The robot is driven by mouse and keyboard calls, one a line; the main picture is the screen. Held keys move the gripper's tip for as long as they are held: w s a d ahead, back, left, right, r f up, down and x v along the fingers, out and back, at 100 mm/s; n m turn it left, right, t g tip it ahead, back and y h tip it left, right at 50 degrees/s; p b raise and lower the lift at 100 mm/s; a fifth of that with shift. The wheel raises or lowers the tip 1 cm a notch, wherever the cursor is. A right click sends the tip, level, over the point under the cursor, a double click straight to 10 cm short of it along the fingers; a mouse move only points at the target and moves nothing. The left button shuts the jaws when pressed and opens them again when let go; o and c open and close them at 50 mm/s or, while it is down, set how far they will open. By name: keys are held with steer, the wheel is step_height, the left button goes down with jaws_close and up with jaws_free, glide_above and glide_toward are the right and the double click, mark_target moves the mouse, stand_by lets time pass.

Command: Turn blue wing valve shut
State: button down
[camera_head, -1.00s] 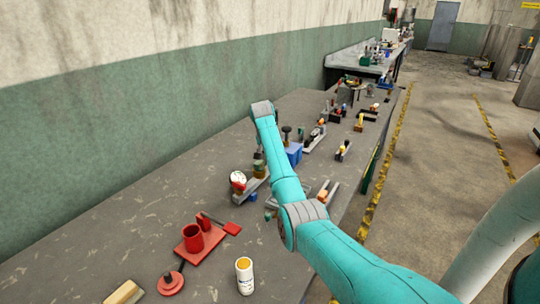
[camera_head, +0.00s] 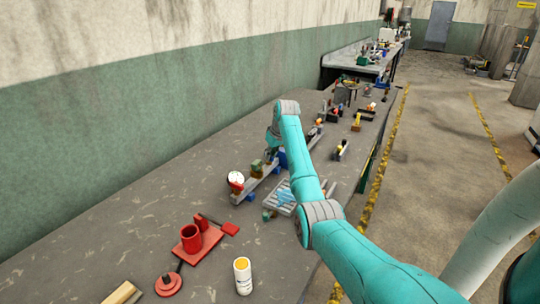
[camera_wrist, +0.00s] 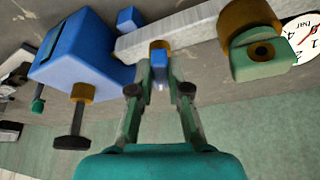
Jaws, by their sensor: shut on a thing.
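The blue wing valve (camera_wrist: 158,72) shows in the wrist view as a small blue tab under a brass collar (camera_wrist: 160,45) on a grey bar (camera_wrist: 190,27). My gripper (camera_wrist: 159,84) is shut on it, with one finger on each side. The fingers cover part of the tab, so its exact angle is hard to tell. In the head view the valve is hidden by my arm.
A blue box (camera_wrist: 75,58) with a dark T-handle (camera_wrist: 73,130) lies left of my fingers. A green and brass fitting (camera_wrist: 262,52) and a white gauge (camera_wrist: 303,37) lie right. A grey tray (camera_head: 274,205), red fixture (camera_head: 204,245) and white canister (camera_head: 243,277) stand nearer.

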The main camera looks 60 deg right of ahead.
steer(key=shift+d+n+y, duration=0.15)
steer(key=shift+n+y, duration=0.3)
steer(key=shift+n, duration=0.7)
steer(key=shift+d+n+y, duration=0.1)
steer(key=shift+n+y, duration=0.35)
steer(key=shift+n, duration=0.7)
steer(key=c, duration=1.1)
jaws_free()
steer(key=shift+r, duration=0.1)
steer(key=v, duration=1.1)
steer(key=shift+s+r, duration=0.25)
steer(key=shift+r, duration=0.1)
